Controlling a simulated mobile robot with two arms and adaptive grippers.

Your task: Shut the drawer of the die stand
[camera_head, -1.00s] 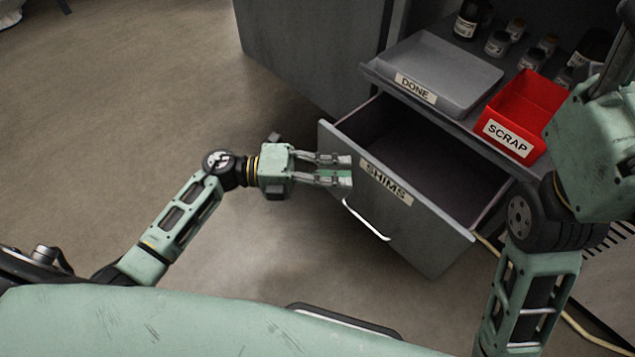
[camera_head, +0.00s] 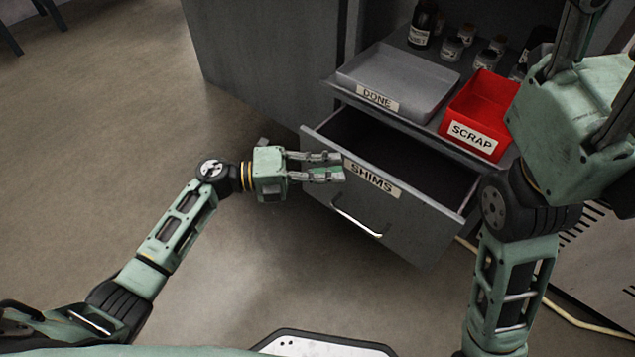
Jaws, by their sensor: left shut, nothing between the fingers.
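The grey drawer (camera_head: 395,222), with a white SHIMS label and a pale bar handle (camera_head: 357,220), stands partly open below the shelf of the grey die stand. Its dark inside looks empty where it shows. My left gripper (camera_head: 342,167) is shut and empty. Its fingertips are at the drawer's front face, by the left end of the label, and appear to touch it. My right gripper (camera_head: 600,70) is at the upper right, close to the camera. Its fingertips are cut off by the picture's edge, so its opening cannot be judged.
On the shelf above the drawer are a grey DONE tray (camera_head: 400,75) and a red SCRAP bin (camera_head: 478,108), with several small bottles (camera_head: 452,47) behind. A pale cable (camera_head: 585,322) lies on the floor at right. The floor left of the drawer is clear.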

